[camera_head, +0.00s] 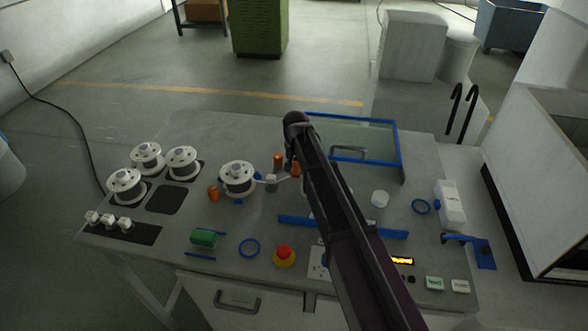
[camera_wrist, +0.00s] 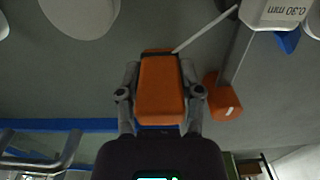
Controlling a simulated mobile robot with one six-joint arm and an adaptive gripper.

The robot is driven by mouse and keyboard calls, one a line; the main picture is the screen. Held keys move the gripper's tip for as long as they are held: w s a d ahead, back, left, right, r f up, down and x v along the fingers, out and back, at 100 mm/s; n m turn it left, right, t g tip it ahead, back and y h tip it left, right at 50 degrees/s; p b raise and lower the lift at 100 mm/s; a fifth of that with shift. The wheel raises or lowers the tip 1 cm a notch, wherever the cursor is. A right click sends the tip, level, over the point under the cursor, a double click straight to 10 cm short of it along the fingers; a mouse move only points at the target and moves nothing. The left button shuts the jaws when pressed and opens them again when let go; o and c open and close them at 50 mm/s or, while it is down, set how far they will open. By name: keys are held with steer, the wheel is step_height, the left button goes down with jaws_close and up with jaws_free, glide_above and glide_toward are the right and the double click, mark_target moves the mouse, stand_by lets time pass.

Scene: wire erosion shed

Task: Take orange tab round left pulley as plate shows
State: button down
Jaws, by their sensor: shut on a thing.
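My gripper (camera_wrist: 160,95) is shut on the orange tab (camera_wrist: 162,88), a block held between both fingers. A thin pale wire runs from the tab up and right past a white block marked "0.30 mm" (camera_wrist: 275,12). In the head view a bit of orange, likely the tab (camera_head: 297,170), shows beside my arm. A second orange piece (camera_wrist: 222,98) with a white mark stands right of the tab in the wrist view. A small white plate (camera_head: 318,262) lies near the front, partly behind my arm; its drawing is unreadable. I cannot make out the left pulley.
White spools (camera_head: 182,163) stand at the left, with another spool (camera_head: 239,179) near the middle. A blue-framed clear panel (camera_head: 375,125) is behind.

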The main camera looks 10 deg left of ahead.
steer(key=shift+w+d, duration=0.15)
steer(key=shift+d, duration=2.7)
steer(key=shift+w+d, duration=0.15)
steer(key=shift+d, duration=2.65)
steer(key=shift+s, duration=0.15)
steer(key=shift+s+d, duration=0.15)
steer(key=shift+s, duration=3.25)
steer(key=shift+s, duration=0.1)
